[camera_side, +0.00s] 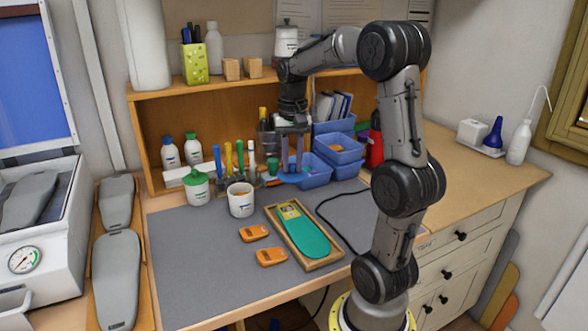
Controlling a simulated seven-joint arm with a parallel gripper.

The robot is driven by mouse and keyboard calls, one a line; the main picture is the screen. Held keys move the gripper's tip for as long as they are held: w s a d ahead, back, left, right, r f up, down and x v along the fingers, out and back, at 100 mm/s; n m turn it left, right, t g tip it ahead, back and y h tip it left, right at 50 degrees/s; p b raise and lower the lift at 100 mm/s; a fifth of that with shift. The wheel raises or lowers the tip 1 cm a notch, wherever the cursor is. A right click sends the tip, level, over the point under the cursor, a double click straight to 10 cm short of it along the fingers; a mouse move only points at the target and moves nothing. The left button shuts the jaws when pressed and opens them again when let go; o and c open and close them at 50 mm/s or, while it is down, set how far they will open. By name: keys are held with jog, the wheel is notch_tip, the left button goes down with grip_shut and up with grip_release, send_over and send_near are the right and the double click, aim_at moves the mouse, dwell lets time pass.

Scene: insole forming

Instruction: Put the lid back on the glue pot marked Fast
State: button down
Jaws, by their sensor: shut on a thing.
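A white pot (240,200) stands without a lid on the grey mat, its brownish inside showing. A second white pot (197,188) to its left wears a green lid. The markings on both pots are too small to read. My gripper (292,168) points down, to the right of and behind the open pot. It is shut on a small blue thing (291,178) that looks like a lid, held apart from the pot. Blue bins behind make its outline hard to separate, and its height above the mat is unclear.
Brushes and tools (240,160) stand behind the open pot. Blue bins (338,148) are behind and right of my gripper. Orange blocks (270,257) and a wooden tray (322,262) with a green insole lie in front. The mat's front left (190,260) is clear.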

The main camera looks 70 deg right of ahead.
jog(key=w+d+r+n, duration=0.2)
jog(key=w+n, duration=0.7)
jog(key=n, duration=0.1)
jog(key=shift+w+a+f+n, duration=0.45)
jog(key=shift+w+f, duration=0.55)
jog(key=shift+f, duration=0.45)
jog(key=shift+w+a+f+n, duration=0.2)
jog(key=shift+w+f+n, duration=0.35)
jog(key=shift+w+f, duration=0.7)
jog(key=shift+w+a+f+n, duration=0.45)
jog(key=shift+w+f, duration=0.35)
jog(key=shift+f, duration=0.8)
jog(key=shift+d+f, duration=0.15)
jog(key=shift+f, duration=0.05)
jog(key=c, duration=0.6)
grip_release()
jog(key=shift+c, duration=0.2)
jog(key=shift+o, duration=0.2)
jog(key=o, duration=0.4)
jog(key=shift+o, duration=0.2)
